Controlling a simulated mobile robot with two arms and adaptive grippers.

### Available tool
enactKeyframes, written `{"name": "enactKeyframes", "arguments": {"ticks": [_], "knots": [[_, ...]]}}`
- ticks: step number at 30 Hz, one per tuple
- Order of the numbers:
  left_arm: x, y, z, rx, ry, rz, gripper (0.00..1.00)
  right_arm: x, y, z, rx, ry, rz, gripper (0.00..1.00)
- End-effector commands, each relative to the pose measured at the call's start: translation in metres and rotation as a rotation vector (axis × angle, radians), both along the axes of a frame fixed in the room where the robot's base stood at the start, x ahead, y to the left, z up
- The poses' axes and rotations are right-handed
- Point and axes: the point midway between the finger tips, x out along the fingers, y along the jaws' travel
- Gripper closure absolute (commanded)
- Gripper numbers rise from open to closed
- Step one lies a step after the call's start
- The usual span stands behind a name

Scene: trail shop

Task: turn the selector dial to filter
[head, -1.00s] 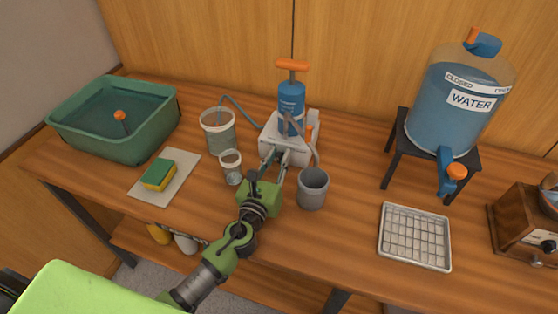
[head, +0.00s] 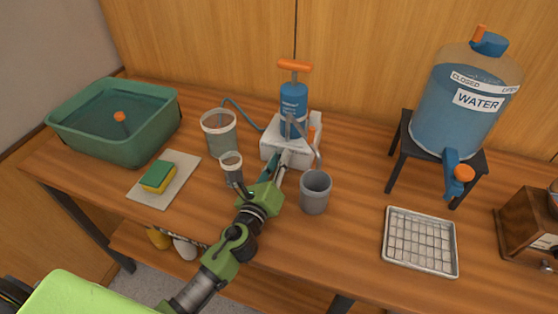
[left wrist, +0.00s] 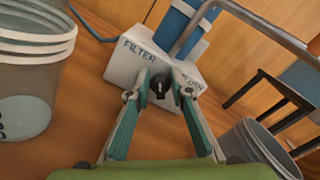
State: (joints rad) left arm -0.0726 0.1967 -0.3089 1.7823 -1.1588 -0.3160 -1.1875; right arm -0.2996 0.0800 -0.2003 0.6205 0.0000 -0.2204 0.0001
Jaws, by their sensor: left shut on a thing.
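The selector dial (left wrist: 158,88) is a small dark knob on the front of the white pump base (head: 270,147). In the left wrist view the word FILTER is printed at the upper left of the base's face, and a second label at the right is partly hidden by a finger. My left gripper (head: 284,158) is at the front of the base. In the left wrist view its fingertips (left wrist: 161,82) stand on either side of the dial, shut on it. Which way the dial points is hard to tell. In the head view the gripper hides the dial. My right gripper is not in view.
A blue pump cylinder (head: 293,105) with an orange handle rises from the base. A wire tray (head: 420,242) lies further right.

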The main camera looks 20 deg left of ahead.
Motion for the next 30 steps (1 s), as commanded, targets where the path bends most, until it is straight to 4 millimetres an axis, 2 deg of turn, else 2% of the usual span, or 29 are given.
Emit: {"name": "enactKeyframes", "arguments": {"ticks": [8, 9, 10, 18, 22, 26, 30], "knots": [[0.000, 0.000, 0.000, -0.003, 0.000, 0.000, 1.00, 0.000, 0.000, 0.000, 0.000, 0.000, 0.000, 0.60], [0.000, 0.000, 0.000, -0.003, 0.000, 0.000, 0.77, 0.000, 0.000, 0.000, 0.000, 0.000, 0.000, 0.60], [0.000, 0.000, 0.000, -0.003, 0.000, 0.000, 0.75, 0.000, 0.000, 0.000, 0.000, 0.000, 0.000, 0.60], [-0.001, 0.000, 0.000, -0.002, 0.000, 0.000, 0.75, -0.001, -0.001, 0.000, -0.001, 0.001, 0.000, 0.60], [-0.008, 0.000, -0.001, -0.002, 0.002, 0.000, 0.75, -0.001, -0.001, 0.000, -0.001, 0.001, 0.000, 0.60], [-0.027, 0.001, -0.002, -0.001, 0.003, -0.001, 0.75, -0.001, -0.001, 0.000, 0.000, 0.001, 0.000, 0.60], [-0.054, 0.002, -0.002, -0.003, 0.004, 0.000, 0.75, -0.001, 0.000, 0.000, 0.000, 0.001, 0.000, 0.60]]}}
